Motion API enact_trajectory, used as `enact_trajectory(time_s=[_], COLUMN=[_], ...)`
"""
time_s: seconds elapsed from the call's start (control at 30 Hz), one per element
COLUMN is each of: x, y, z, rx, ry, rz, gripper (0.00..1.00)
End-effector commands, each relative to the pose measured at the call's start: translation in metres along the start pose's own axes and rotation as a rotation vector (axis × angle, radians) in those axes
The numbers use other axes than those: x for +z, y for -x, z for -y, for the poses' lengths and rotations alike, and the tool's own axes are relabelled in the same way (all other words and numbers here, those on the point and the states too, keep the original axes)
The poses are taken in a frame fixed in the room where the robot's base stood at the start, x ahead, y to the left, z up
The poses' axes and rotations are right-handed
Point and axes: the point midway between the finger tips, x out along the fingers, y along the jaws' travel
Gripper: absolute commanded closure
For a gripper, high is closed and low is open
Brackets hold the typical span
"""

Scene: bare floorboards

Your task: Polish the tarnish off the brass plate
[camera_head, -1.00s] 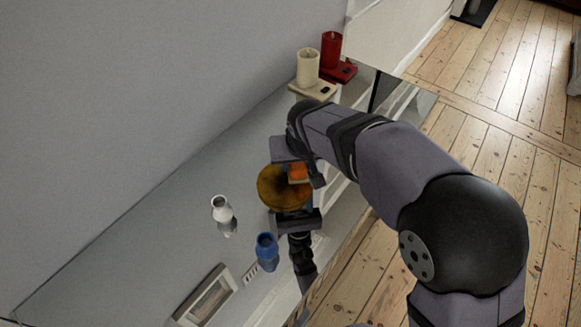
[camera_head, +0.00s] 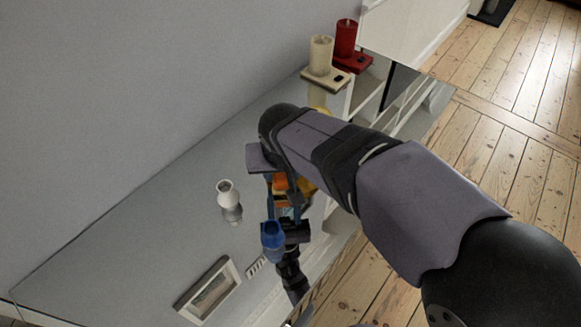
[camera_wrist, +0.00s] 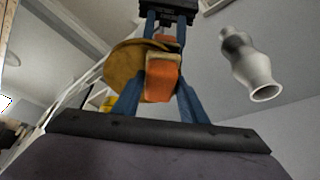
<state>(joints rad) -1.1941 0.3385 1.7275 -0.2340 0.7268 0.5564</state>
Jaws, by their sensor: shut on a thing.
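My gripper (camera_head: 281,194) is shut on an orange block with a pale layer (camera_wrist: 163,75), a sponge by its look. In the wrist view, the blue fingers of my gripper (camera_wrist: 160,95) stand on either side of the block. The round brass plate (camera_wrist: 122,68) is brownish gold and shows left of and behind the block. In the head view my arm hides most of the plate. I cannot tell whether the block touches the plate, or how much tarnish is on it.
The glossy tabletop (camera_head: 150,225) mirrors things. A white vase (camera_head: 227,192) stands left of my gripper and a blue vase (camera_head: 272,235) close in front of it. A cream candle (camera_head: 321,55) and a red candle (camera_head: 346,38) stand at the back. A framed picture (camera_head: 210,290) shows at front left.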

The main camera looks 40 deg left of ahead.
Motion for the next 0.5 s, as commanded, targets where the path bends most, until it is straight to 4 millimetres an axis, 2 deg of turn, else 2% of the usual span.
enact_trajectory(time_s=[0.1, 0.5], x=[-0.009, -0.032], y=[-0.003, -0.012], z=[0.005, -0.024], rx=[0.001, 0.002], ry=[-0.001, -0.003], rz=[0.003, 0.003], gripper=[0.82, 0.82])
